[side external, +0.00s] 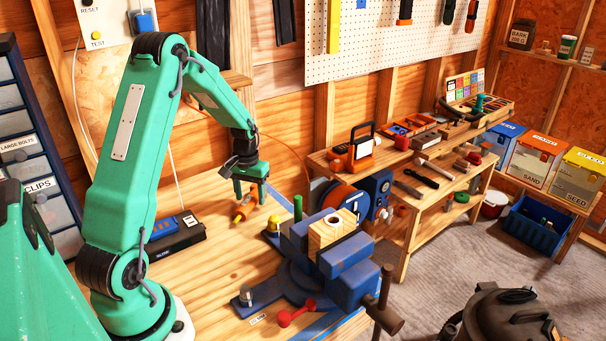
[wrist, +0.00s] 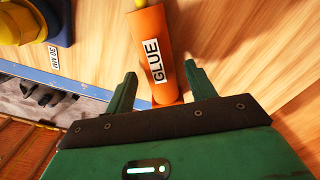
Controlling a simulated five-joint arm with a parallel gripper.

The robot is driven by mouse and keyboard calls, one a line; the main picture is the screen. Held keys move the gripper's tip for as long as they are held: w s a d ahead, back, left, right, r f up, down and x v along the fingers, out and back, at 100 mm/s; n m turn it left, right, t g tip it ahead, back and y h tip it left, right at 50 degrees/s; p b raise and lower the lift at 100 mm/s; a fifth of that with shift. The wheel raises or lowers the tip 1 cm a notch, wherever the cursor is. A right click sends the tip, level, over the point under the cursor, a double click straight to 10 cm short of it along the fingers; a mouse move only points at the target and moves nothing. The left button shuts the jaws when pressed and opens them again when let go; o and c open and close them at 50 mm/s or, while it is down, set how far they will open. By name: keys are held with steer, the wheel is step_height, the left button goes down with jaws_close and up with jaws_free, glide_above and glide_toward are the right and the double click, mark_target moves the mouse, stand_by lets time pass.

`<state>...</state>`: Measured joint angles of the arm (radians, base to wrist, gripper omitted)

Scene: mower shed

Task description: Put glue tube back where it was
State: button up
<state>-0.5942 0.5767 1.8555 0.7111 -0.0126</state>
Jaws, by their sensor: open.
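The glue tube (wrist: 155,50) is orange with a white label reading GLUE. In the wrist view it lies on the wooden bench, its near end between the two green fingers of my gripper (wrist: 158,88). The fingers are open, with a gap on each side of the tube. In the side external view my gripper (side external: 250,198) is low over the bench, and the small orange and yellow glue tube (side external: 241,212) is just below and left of it. The tube's far end is cut off in the wrist view.
A blue vise (side external: 345,262) clamping a wooden block (side external: 331,232) stands right of my gripper. A yellow-topped item (side external: 273,226) is close by on the bench. A black and blue box (side external: 178,236) lies to the left.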

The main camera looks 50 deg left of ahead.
mark_target(250, 196)
step_height(250, 196, up, 12)
steer(key=shift+f, duration=0.25)
stand_by(0.3)
steer(key=shift+d, duration=0.1)
stand_by(0.4)
steer(key=s+d+r+m+t, duration=0.1)
steer(key=s+d+r+m, duration=0.1)
steer(key=d+r, duration=0.45)
steer(key=s+d+r+m+t, duration=0.1)
steer(key=s+d+r+t, duration=0.2)
steer(key=d, duration=0.6)
steer(key=s+d+r+m+t, duration=0.1)
steer(key=s+d+m, duration=0.3)
steer(key=s+d, duration=0.5)
steer(key=shift+s+d+r+t, duration=0.3)
steer(key=shift+s+d+r, duration=0.05)
steer(key=shift+s+r, duration=0.2)
